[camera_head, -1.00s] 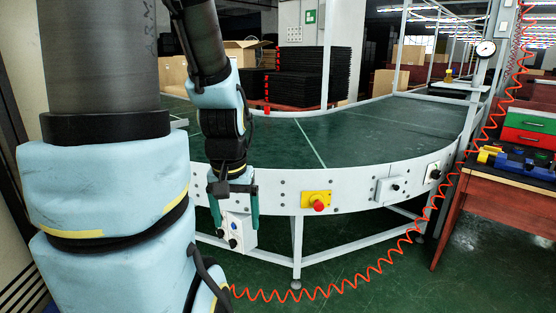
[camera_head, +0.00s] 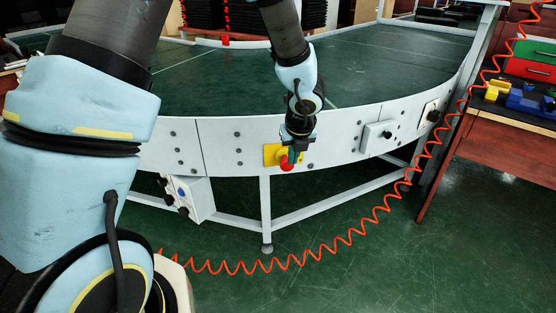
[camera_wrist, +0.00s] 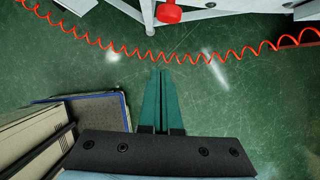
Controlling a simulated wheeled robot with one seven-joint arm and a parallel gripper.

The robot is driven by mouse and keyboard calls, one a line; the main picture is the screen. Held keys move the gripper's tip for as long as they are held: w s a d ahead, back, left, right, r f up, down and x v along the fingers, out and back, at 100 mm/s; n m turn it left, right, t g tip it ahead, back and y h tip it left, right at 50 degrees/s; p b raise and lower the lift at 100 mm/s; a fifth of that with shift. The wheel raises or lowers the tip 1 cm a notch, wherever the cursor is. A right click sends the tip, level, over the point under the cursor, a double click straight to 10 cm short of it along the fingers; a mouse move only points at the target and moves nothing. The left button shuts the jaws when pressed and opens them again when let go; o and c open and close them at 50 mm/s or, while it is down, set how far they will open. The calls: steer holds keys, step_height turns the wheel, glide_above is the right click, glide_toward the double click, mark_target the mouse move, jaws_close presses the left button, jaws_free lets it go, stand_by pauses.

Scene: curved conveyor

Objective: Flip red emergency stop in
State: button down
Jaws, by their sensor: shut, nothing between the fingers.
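The red emergency stop (camera_head: 286,165) is a round red button on a yellow plate (camera_head: 270,154) on the white side of the curved conveyor. In the wrist view the red button (camera_wrist: 168,13) shows at the top edge, ahead of the fingertips. My gripper (camera_head: 295,155) is in front of the yellow plate in the head view and hides part of it. In the wrist view my gripper's green fingers (camera_wrist: 161,72) are together with nothing between them. A gap shows between the fingertips and the button in the wrist view; whether they touch is not clear in the head view.
A white box (camera_head: 190,198) with knobs hangs below left. A red coiled hose (camera_head: 335,247) hangs in front, low. A brown workbench (camera_head: 500,150) stands right.

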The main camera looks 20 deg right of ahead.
mark_target(289, 167)
steer(key=shift+w+d+f+m, duration=0.1)
steer(key=shift+w+d+m, duration=0.05)
steer(key=shift+d+m, duration=0.2)
steer(key=shift+f, duration=0.1)
steer(key=w+f, duration=0.2)
steer(key=f, duration=0.1)
steer(key=w+d+f, duration=0.1)
steer(key=w+f, duration=0.1)
steer(key=f, duration=0.1)
steer(key=w+f, duration=0.2)
steer(key=f, duration=0.1)
steer(key=shift+w+d+b, duration=0.25)
steer(key=shift+w+b, duration=0.1)
steer(key=shift+w+d, duration=0.1)
steer(key=shift+w, duration=0.3)
